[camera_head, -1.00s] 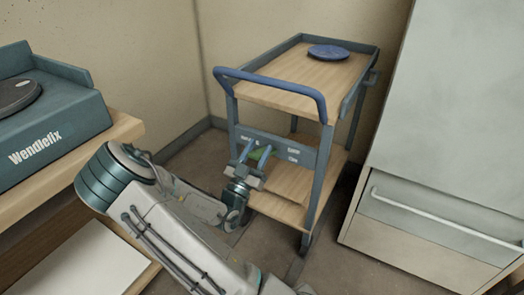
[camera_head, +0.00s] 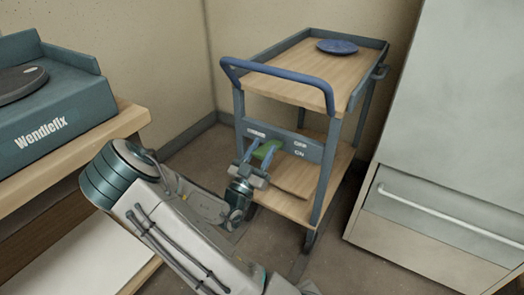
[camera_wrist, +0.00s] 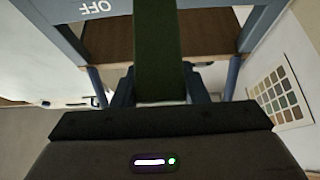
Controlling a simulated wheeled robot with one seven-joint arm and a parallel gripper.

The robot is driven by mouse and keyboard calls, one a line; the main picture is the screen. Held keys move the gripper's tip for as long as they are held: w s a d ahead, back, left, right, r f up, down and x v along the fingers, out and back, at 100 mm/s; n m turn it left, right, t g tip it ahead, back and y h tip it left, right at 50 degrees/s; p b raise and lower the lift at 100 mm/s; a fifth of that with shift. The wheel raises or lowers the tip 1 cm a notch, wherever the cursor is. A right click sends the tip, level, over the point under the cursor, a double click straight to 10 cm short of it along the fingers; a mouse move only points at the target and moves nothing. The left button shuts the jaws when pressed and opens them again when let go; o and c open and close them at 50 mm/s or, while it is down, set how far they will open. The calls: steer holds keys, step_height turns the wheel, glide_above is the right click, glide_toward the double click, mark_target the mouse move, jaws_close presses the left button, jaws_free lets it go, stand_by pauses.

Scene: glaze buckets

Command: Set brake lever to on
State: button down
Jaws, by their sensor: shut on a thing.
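The cart (camera_head: 330,140) stands against the wall with a grey panel across its front, marked OFF above and ON below at the panel's right. The green brake lever (camera_head: 267,148) is on this panel, left of the marks. My gripper (camera_head: 258,157) is at the panel, shut on the lever. In the wrist view the green lever (camera_wrist: 158,50) runs between the two fingers of my gripper (camera_wrist: 160,90), and the OFF mark (camera_wrist: 97,8) shows upside down at the upper left. The lever's exact setting is hard to tell.
A bench with the Wendlefix wheel (camera_head: 45,110) stands at left, a large pale cabinet (camera_head: 440,130) at right. Floor shows between them.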

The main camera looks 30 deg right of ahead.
steer(key=c, duration=0.8)
jaws_free()
steer(key=shift+s+a, duration=0.1)
steer(key=shift+a, duration=0.05)
steer(key=shift+c, duration=0.2)
steer(key=p+v, duration=0.1)
steer(key=v, duration=1.2)
steer(key=shift+s+a+f+p, duration=0.2)
steer(key=shift+p, duration=0.15)
